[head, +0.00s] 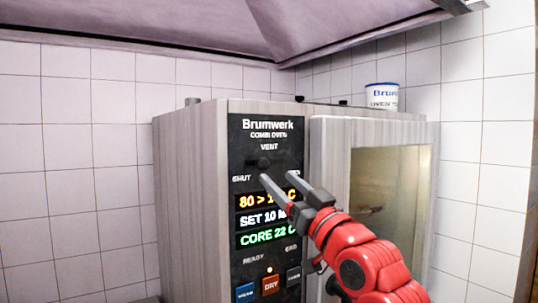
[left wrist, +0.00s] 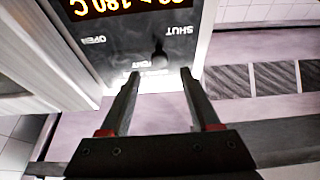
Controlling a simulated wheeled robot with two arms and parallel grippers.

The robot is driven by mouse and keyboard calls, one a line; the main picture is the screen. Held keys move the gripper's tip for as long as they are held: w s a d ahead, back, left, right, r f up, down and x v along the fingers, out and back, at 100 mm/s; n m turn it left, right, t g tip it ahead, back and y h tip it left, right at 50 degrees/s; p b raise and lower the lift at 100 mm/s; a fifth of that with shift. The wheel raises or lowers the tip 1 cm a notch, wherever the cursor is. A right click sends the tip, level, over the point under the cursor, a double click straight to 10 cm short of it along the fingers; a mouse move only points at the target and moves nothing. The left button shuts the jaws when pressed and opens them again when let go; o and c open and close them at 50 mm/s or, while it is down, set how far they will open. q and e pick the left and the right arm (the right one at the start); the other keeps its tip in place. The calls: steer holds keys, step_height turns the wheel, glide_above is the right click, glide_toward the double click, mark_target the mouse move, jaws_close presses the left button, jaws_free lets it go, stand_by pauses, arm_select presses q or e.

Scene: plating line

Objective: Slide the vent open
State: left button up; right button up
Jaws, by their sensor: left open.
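The combi oven's dark control panel (head: 285,140) has a VENT label at its top and SHUT at its left. The vent's small black knob (head: 263,162) sits just under the VENT label, toward the SHUT side. My left gripper (head: 278,176) is open and empty in front of the panel, its fingertips just below the knob. In the left wrist view the panel is upside down. There the knob (left wrist: 160,52) stands nearer SHUT than OPEN, just beyond and between the open fingertips (left wrist: 160,74). I cannot tell whether they touch it. In the head view, my fingers hide the OPEN label.
The oven door (head: 330,160) with its glass window is right of the panel. Lit displays (head: 262,222) and several buttons (head: 269,285) lie below the knob. A white tub (head: 382,97) stands on the oven top, under a hood (head: 170,25).

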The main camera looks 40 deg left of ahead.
mark_target(265, 165)
arm_select(q)
steer(key=p+x, duration=0.2)
steer(key=x, duration=0.3)
steer(key=shift+w+a+r, duration=0.1)
steer(key=shift+w+a, duration=0.05)
steer(key=shift+a, duration=0.1)
jaws_close()
stand_by(1.2)
